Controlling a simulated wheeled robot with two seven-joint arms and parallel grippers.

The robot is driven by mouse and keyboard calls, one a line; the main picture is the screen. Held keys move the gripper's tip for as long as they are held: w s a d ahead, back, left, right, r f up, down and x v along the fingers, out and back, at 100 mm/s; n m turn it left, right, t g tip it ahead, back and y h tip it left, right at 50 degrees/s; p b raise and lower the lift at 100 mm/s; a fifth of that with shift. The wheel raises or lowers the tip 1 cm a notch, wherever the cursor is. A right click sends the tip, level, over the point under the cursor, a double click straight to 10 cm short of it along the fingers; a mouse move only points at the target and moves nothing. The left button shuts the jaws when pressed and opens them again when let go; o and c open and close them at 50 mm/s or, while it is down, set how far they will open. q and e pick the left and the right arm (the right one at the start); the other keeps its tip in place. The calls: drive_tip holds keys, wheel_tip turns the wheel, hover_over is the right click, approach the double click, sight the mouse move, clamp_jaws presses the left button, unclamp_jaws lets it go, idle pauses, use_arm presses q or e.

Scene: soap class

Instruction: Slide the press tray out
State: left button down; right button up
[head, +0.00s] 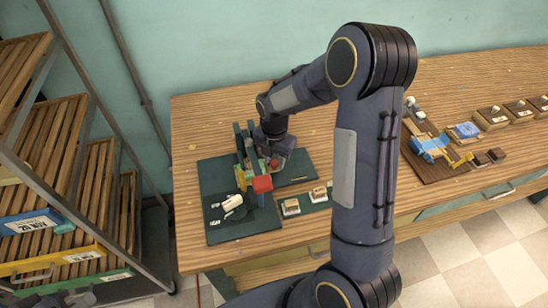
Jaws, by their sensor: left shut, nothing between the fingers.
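The press (239,145) stands on the left part of the wooden table, with dark upright posts on dark green boards. A red block (262,184) sits at its front right. I cannot clearly make out the press tray; my wrist and the press parts hide much of that area. My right gripper (274,164) is down at the press, beside the posts and behind the red block. Its fingertips are too small and hidden to tell whether they hold anything. My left gripper (62,299) shows only partly at the bottom left edge, shut and empty, away from the press.
A white piece (232,203) lies on the front green board (222,226). Small pale blocks (291,207) sit to the right. A wooden board (424,169) with blue and yellow pieces is further right. A slatted rack (68,140) stands left.

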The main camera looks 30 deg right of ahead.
drive_tip(key=shift+f, duration=0.1)
clamp_jaws()
drive_tip(key=s+d, duration=0.1)
drive_tip(key=d, duration=0.3)
drive_tip(key=s+d, duration=0.1)
drive_tip(key=d, duration=0.7)
drive_tip(key=shift+s+b, duration=0.35)
drive_tip(key=shift+s, duration=0.05)
drive_tip(key=shift+d, duration=0.1)
unclamp_jaws()
drive_tip(key=shift+s, duration=0.1)
wheel_tip(320, 180, up, 8)
